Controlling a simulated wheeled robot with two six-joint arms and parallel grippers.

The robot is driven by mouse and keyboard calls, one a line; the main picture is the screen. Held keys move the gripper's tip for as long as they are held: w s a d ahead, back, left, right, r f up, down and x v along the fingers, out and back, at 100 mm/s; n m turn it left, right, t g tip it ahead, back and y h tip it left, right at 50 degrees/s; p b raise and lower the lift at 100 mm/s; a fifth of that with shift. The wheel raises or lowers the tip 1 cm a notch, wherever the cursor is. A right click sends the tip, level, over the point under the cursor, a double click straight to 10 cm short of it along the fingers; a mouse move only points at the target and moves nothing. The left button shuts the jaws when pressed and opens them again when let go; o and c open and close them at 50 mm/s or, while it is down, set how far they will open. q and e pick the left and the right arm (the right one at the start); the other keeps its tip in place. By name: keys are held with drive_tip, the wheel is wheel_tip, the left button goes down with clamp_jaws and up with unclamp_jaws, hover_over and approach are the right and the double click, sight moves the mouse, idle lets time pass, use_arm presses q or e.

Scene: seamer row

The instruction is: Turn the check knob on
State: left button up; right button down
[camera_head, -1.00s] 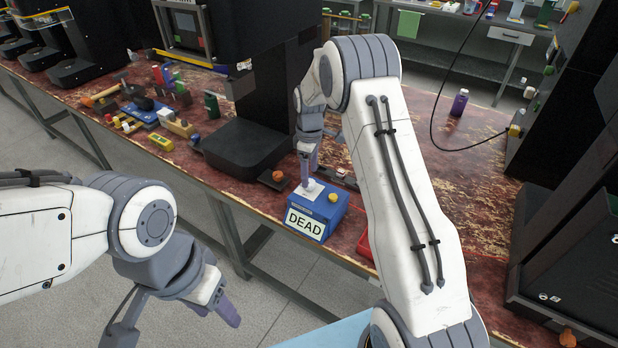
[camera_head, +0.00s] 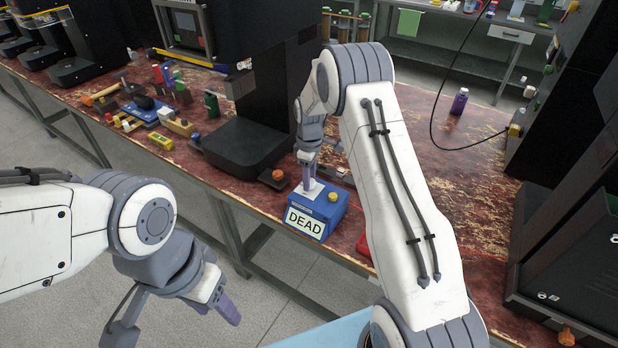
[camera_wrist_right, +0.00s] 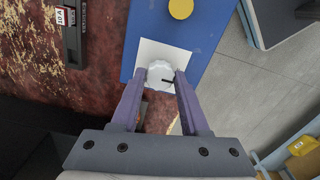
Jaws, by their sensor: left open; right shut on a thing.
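A blue box (camera_head: 333,215) with a white "DEAD" label (camera_head: 306,222) on its front stands near the table's front edge. On its top are a yellow button (camera_head: 340,197) and a white plate. In the right wrist view the plate (camera_wrist_right: 150,48) carries a round white knob (camera_wrist_right: 158,72) with a black pointer mark toward the right. My right gripper (camera_wrist_right: 162,78) is shut on the knob, one purple finger on each side. In the head view this gripper (camera_head: 308,186) reaches down from above and mostly hides the knob. My left gripper (camera_head: 174,325) is open and empty, in front of the table.
A black machine base (camera_head: 245,146) with an orange knob (camera_head: 278,175) stands left of the box. A red tray (camera_head: 365,245) is partly hidden behind my right arm. A purple bottle (camera_head: 459,101) stands farther back. Loose tools and blocks lie at the left.

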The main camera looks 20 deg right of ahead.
drive_tip(key=shift+m, duration=0.4)
drive_tip(key=m, duration=0.3)
drive_tip(key=shift+r+m+p, duration=0.1)
drive_tip(key=shift+m+p, duration=0.2)
drive_tip(key=shift+m, duration=0.1)
drive_tip(key=m, duration=0.4)
drive_tip(key=shift+m, duration=0.3)
drive_tip(key=m, duration=0.4)
drive_tip(key=shift+p, duration=0.35)
drive_tip(key=m, duration=0.4)
drive_tip(key=shift+m, duration=0.3)
drive_tip(key=shift+c, duration=2.1)
unclamp_jaws()
